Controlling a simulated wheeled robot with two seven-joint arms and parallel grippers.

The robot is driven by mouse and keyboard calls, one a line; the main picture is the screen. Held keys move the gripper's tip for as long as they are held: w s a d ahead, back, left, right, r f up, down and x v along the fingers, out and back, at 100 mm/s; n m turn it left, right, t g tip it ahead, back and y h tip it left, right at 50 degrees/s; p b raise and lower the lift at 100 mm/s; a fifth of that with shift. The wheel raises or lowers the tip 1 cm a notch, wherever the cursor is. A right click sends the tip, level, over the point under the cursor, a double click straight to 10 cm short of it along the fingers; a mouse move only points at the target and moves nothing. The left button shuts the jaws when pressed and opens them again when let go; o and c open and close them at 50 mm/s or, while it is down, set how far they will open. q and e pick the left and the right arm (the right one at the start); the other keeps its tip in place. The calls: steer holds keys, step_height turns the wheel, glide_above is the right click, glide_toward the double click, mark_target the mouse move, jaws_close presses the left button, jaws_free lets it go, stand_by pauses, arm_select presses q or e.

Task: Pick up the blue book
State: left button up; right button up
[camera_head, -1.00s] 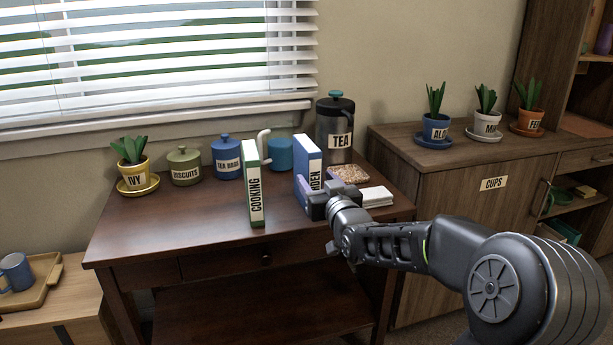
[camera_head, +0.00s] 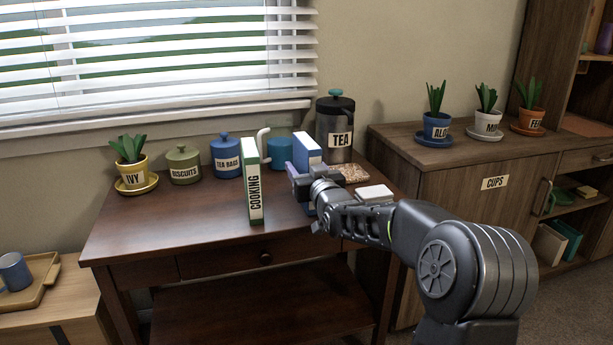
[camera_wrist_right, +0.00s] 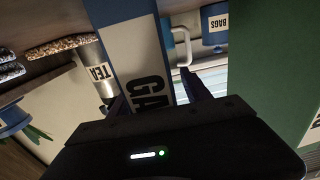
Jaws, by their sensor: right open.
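The blue book (camera_head: 307,148) stands upright on the dark wooden table, right of the green COOKING book (camera_head: 252,183). My right gripper (camera_head: 302,180) is at its front, covering most of its spine label in the head view. In the right wrist view the white spine of the blue book (camera_wrist_right: 136,48), with the letters "GA", lies between the two fingers of my right gripper (camera_wrist_right: 155,92). These fingers are open, one on each side of the book; whether either touches it I cannot tell. My left gripper is not in view.
Behind the books stand a TEA press (camera_head: 335,130), a teal mug (camera_head: 281,151), a TEA BAGS jar (camera_head: 227,158) and a BISCUITS jar (camera_head: 183,165). A white pad (camera_head: 374,193) lies right of my gripper. The table's left front is clear.

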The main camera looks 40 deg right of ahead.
steer(key=shift+c, duration=0.2)
stand_by(0.4)
jaws_close()
stand_by(0.4)
steer(key=shift+r, duration=0.1)
